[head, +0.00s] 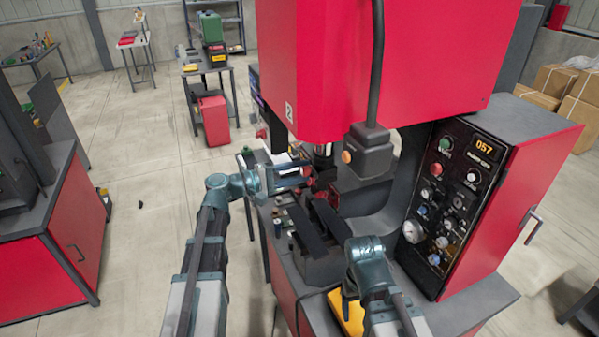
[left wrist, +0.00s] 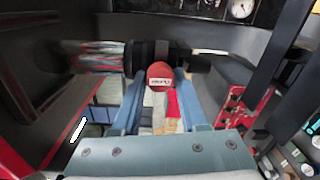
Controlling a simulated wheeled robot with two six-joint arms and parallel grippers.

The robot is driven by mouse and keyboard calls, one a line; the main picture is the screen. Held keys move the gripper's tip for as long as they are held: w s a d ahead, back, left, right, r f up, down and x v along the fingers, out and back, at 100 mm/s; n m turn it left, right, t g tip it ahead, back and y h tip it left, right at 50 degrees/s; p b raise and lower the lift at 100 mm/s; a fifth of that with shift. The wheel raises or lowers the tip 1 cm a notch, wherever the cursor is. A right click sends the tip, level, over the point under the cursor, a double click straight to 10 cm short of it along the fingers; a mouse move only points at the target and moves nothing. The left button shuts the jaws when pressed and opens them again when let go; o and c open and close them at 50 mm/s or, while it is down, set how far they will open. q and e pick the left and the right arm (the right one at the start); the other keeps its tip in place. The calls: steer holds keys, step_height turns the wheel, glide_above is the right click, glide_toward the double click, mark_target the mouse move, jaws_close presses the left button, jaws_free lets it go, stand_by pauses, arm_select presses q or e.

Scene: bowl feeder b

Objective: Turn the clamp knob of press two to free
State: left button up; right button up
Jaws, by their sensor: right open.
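Press two is the big red machine (head: 400,50) with a "2" label on its front edge. The clamp knob, a small red round knob with a white label (left wrist: 160,76), shows in the left wrist view at a dark horizontal shaft, and it shows small in the head view (head: 306,171). My left gripper (head: 300,176) is at the knob, with its blue fingers (left wrist: 160,95) on either side of it; I cannot tell whether they touch it. The label's wording is too small to read. My right gripper (head: 347,302) is open, low at the front of the press, partly hidden by its wrist.
A dark box on a cable (head: 368,150) hangs above the press bed. A yellow item (head: 347,316) lies near my right gripper. Another red cabinet (head: 75,235) stands left across open floor.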

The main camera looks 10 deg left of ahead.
arm_select(q)
steer(key=o, duration=0.4)
steer(key=v, duration=1.3)
steer(key=shift+s+a, duration=0.3)
steer(key=s+d+f+m+g+y+b, duration=0.2)
steer(key=s+d+f+m+g+b, duration=0.15)
steer(key=d+f, duration=0.55)
steer(key=s+d+f+m+g+y+b, duration=0.2)
steer(key=s+d+f+g, duration=0.15)
steer(key=d+f, duration=0.55)
steer(key=s+d+f+m+g+y+b, duration=0.1)
steer(key=s+f+m+y+b, duration=0.2)
steer(key=s+f+y, duration=0.2)
steer(key=s+f+m+g+y+b, duration=0.2)
steer(key=s+f+m+y+b, duration=0.2)
steer(key=f+y, duration=0.3)
step_height(320, 180, down, 4)
steer(key=shift+s+d+f, duration=0.2)
steer(key=shift+s+d, duration=0.2)
steer(key=shift+s, duration=0.4)
